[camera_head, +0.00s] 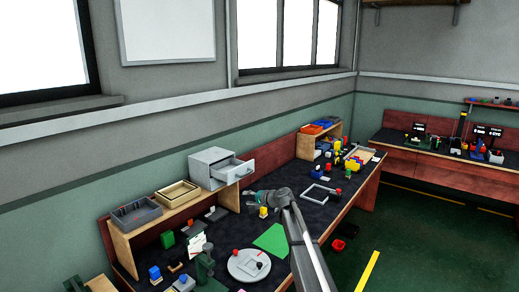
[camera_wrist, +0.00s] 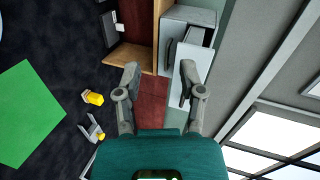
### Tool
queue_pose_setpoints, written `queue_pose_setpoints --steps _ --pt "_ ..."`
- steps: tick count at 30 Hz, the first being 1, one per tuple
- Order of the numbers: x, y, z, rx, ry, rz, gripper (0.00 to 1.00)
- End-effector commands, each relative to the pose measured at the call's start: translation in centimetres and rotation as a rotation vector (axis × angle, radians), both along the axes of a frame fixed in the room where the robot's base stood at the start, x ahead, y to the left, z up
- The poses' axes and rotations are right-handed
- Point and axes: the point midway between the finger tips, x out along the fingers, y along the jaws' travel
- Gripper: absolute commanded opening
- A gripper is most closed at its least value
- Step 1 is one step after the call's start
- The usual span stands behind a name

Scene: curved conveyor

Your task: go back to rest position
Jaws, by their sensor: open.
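My gripper (camera_head: 247,198) is at the end of my grey arm, above the dark workbench (camera_head: 318,220) in the head view. In the wrist view my gripper (camera_wrist: 160,76) has its two fingers spread wide apart, with nothing between them. Behind the fingers the wrist view shows the red-brown back panel (camera_wrist: 151,105) and the grey drawer cabinet (camera_wrist: 197,18). In the head view the cabinet (camera_head: 212,168) stands on a wooden shelf just behind and left of my gripper, with its drawer partly open.
A green sheet (camera_head: 272,240) and a round light plate (camera_head: 248,266) lie on the bench in front of my gripper. A yellow block (camera_wrist: 93,97) lies below it. Several coloured parts crowd the bench's far end. Open floor (camera_head: 400,235) lies at right.

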Motion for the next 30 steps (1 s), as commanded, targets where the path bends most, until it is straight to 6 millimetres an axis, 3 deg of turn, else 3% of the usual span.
queue_pose_setpoints --steps 8,11,21,30 --pt "-6.9 -2.1 -2.7 -0.181 0.012 0.079 0.51" --pt "-10.6 -3.4 -4.2 -0.280 0.027 0.122 0.51" --pt "-26.4 -10.8 -9.8 -0.709 0.148 0.298 0.51" --pt "-39.5 -18.1 -12.4 -1.037 0.324 0.416 0.51"
